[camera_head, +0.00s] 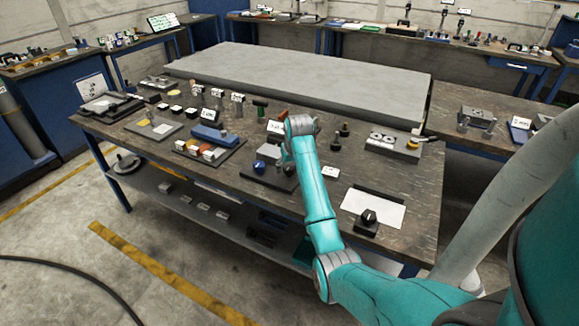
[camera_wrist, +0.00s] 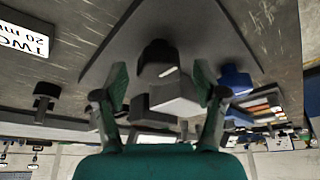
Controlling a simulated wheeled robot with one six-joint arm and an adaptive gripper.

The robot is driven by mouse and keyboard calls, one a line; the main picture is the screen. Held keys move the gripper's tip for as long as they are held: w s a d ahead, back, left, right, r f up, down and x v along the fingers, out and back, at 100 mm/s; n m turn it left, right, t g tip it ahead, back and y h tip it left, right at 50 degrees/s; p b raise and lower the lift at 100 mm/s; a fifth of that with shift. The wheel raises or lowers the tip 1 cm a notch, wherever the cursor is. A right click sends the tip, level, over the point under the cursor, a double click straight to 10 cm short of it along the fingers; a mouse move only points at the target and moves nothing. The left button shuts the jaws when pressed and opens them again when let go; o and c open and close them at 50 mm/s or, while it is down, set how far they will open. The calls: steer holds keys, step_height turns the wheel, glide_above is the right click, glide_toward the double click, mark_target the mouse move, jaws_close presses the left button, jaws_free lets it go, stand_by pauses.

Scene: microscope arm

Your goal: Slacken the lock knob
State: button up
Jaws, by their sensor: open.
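My gripper (camera_wrist: 162,82) is open in the wrist view, with one green-padded finger on each side of a grey and black knob-like part (camera_wrist: 170,92). I take this part for the lock knob; gaps show between it and the pads. It stands over a dark base plate (camera_wrist: 215,35). In the head view my gripper (camera_head: 285,160) is over the dark base plate (camera_head: 262,180) near the table's middle, mostly hidden by my teal arm. The knob is hard to make out there.
A white label (camera_wrist: 25,35) stands to the side. A black knob on a block (camera_head: 368,218) is at the front right. Small parts crowd the workbench (camera_head: 420,190).

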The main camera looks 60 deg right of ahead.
steer(key=c, duration=1.1)
steer(key=shift+c, duration=0.2)
steer(key=shift+s+n, duration=0.1)
steer(key=shift+n, duration=0.4)
steer(key=n+y, duration=0.1)
steer(key=n, duration=0.2)
steer(key=shift+d+t, duration=0.1)
steer(key=shift+t, duration=0.3)
steer(key=n+y, duration=0.1)
steer(key=n, duration=0.2)
steer(key=shift+n+y, duration=0.3)
steer(key=shift+y, duration=0.1)
steer(key=n, duration=0.2)
steer(key=n+y, duration=0.1)
steer(key=n, duration=0.1)
steer(key=shift+d+y, duration=0.15)
steer(key=shift+y, duration=0.15)
steer(key=shift+n+g+y, duration=0.4)
steer(key=shift+n+y, duration=0.3)
steer(key=shift+n, duration=1.4)
